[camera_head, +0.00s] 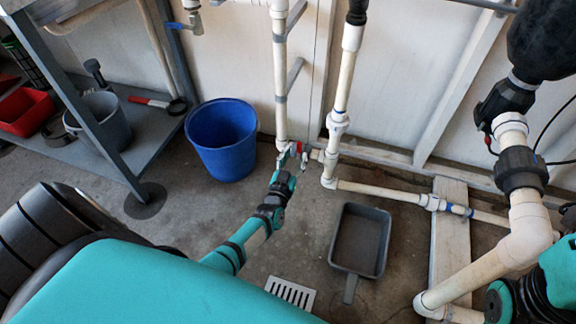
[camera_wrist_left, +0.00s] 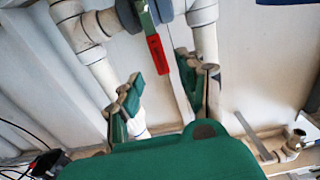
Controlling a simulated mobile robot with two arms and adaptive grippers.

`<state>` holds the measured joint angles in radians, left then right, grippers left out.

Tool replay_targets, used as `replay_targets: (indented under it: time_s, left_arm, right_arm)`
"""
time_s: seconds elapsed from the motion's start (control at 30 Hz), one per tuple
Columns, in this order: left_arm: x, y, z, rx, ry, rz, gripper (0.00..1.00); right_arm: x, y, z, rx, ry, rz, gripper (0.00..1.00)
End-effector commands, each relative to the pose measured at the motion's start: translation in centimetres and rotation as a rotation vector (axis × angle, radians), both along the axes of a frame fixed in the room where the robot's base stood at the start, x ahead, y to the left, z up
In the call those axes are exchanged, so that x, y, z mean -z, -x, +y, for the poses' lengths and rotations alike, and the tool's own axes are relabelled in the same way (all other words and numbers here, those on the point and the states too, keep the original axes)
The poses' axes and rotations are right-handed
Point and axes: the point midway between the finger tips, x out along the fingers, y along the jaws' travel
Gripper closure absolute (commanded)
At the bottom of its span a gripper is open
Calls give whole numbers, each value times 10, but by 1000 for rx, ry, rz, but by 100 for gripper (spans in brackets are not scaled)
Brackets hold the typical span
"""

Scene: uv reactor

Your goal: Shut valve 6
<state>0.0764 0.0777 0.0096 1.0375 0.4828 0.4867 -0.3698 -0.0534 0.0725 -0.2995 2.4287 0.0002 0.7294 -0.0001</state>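A valve with a red-tipped lever (camera_head: 298,148) sits on the white piping low on the wall, and its red handle (camera_wrist_left: 157,54) shows close up in the left wrist view. No valve number is readable, so I cannot confirm that it is valve 6. My left gripper (camera_head: 293,161) is at this valve. In the left wrist view its two fingers (camera_wrist_left: 163,75) are spread apart, with the lever's red end between or just beyond them. I cannot tell whether either finger touches it. My right gripper is not in view; only part of my right arm shows at the lower right.
A blue bucket (camera_head: 222,140) stands left of the valve. A grey dustpan-like tray (camera_head: 360,241) lies on the floor to the right. A low shelf (camera_head: 150,135) is at the left. Thick white pipes (camera_head: 484,272) fill the right side. A drain grate (camera_head: 291,294) lies in front.

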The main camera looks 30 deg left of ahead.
Motion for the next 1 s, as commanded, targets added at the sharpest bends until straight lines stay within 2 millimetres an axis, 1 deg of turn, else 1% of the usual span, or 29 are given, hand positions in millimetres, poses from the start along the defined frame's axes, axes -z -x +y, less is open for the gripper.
replay_targets:
  time_s: [0.03, 0.2, 0.3, 0.4, 0.6, 1.0]
  left_arm:
    - [1, 14, -3, 0, 1, 3, 61]
    - [1, 48, -11, 0, 1, 3, 61]
    - [1, 62, -15, 0, -1, 3, 61]
    - [1, 71, -17, 0, -1, 2, 61]
    - [0, 77, -19, 0, -1, 1, 61]
    - [0, 76, -18, 0, -2, 1, 61]
  right_arm:
    - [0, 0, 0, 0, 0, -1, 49]
    - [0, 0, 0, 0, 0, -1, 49]
    - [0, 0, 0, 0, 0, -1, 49]
    - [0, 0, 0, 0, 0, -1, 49]
    - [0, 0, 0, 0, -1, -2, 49]
    - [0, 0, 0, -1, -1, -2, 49]
